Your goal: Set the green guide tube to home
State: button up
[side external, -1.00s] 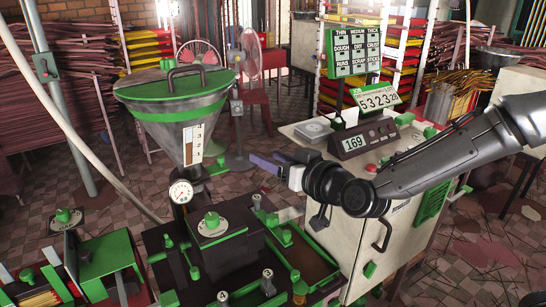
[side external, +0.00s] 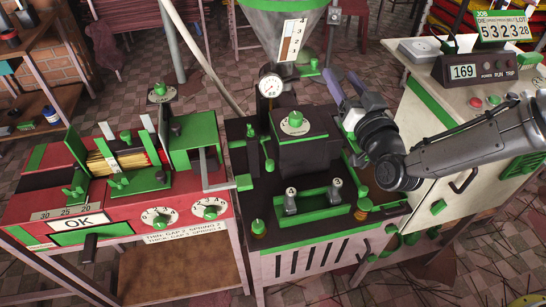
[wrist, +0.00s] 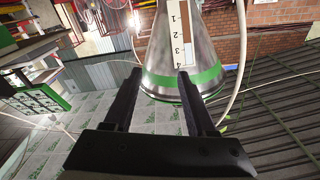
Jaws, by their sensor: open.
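My gripper (side external: 343,84) is open and empty, held above the right side of the dark extruder bench (side external: 240,160). Its two fingers point up and a little left in the side view. In the wrist view my gripper (wrist: 160,74) has nothing between its fingers, with the hopper (wrist: 180,60) beyond them. Several green parts sit on the bench; I cannot tell for sure which is the guide tube. A small green upright piece with an orange base (side external: 364,203) stands at the bench's right edge, below my gripper and apart from it.
A pressure gauge (side external: 270,86) stands behind the bench's dark block. A red machine (side external: 120,205) with green clamps and dials is at the left. A white cabinet (side external: 425,120) with a display box (side external: 470,70) is at the right, close to my arm.

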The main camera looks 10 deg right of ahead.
jog(key=s+a+f+n+y, duration=0.1)
jog(key=s+a+f, duration=0.15)
jog(key=f, duration=0.35)
jog(key=s+a+f+n+y, duration=0.1)
jog(key=s+a+f, duration=0.1)
jog(key=a+f, duration=0.3)
jog(key=n+g+y, duration=0.2)
jog(key=n+y, duration=0.1)
jog(key=n, duration=0.1)
send_near(272, 165)
jog(key=x, duration=1.1)
grip_shut()
